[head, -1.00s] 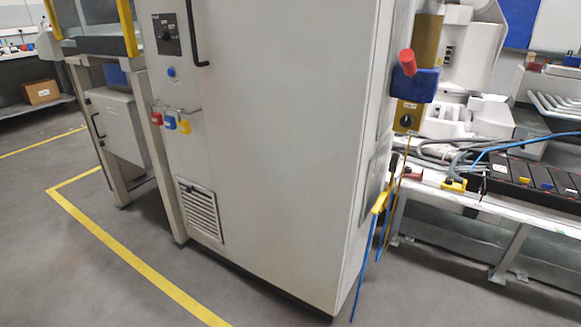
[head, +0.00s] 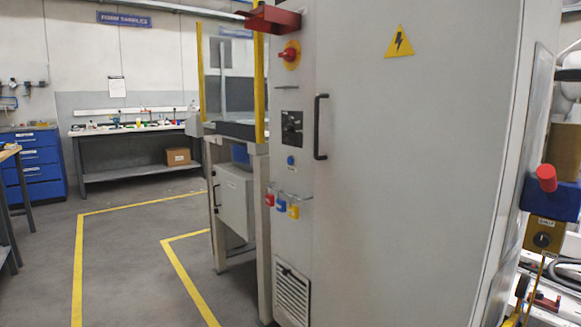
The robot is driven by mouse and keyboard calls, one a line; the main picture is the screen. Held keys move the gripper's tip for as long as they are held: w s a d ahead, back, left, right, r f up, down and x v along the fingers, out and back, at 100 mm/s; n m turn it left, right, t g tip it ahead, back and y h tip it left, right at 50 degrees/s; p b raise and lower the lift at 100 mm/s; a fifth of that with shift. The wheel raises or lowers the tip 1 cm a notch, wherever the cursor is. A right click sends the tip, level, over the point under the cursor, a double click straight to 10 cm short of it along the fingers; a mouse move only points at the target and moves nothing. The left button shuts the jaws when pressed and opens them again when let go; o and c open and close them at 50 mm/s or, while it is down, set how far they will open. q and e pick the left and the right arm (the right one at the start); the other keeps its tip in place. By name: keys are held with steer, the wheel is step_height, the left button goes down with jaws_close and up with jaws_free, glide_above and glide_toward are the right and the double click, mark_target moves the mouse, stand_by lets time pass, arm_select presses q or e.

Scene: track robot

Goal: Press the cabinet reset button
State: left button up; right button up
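The tall light grey cabinet (head: 415,160) fills the middle and right of the head view. A small round blue button (head: 291,160) sits on its narrow left panel, with a tiny label by it. Above it is a black rotary switch plate (head: 292,128), and higher up a red knob on a yellow disc (head: 290,55). Below the button, red, blue and yellow tags or padlocks (head: 281,206) hang from a small rail. Neither of my grippers shows in the view.
A black handle (head: 320,127) is on the cabinet door. A red bracket (head: 268,18) juts out at the cabinet's top left. A framed machine stand (head: 235,190) is close left of the cabinet. Grey floor (head: 130,255) with yellow lines is open at left. A blue drawer unit (head: 35,165) stands far left.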

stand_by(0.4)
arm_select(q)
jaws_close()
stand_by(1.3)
